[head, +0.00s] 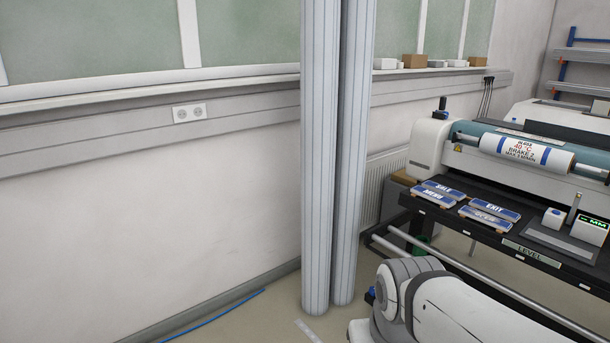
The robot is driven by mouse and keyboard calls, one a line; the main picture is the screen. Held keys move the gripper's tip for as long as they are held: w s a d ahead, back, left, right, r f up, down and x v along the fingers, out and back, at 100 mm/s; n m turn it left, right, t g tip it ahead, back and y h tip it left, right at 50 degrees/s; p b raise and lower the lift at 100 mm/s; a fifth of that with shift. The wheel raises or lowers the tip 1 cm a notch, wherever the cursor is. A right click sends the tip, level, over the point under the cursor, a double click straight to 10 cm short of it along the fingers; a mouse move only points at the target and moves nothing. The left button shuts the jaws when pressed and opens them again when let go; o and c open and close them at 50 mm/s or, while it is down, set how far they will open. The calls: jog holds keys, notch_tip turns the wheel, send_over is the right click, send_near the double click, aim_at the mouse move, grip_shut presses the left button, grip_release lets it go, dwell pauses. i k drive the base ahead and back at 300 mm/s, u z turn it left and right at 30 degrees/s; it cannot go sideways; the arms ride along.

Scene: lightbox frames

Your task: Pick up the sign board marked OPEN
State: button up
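Several small blue sign boards with white edges lie on the dark shelf (465,222) of a large machine at the right. The back left board (446,187) reads SALE and the back right board (496,209) reads EXIT. The front left board (434,198) and the front right board (486,217) carry lettering too small and blurred to read, so I cannot tell which one is marked OPEN. My gripper is out of the picture; only a white part of my arm shows at the bottom right, below the shelf.
A roller machine (433,145) rises behind the boards. A white block (554,218) and a small display (590,232) stand right of them. Two pillars (335,150) stand left of the machine. A blue cable (215,317) lies on the floor by the wall.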

aim_at(489, 219)
jog(key=u, duration=0.3)
jog(key=i, duration=2.75)
jog(key=z, duration=2.7)
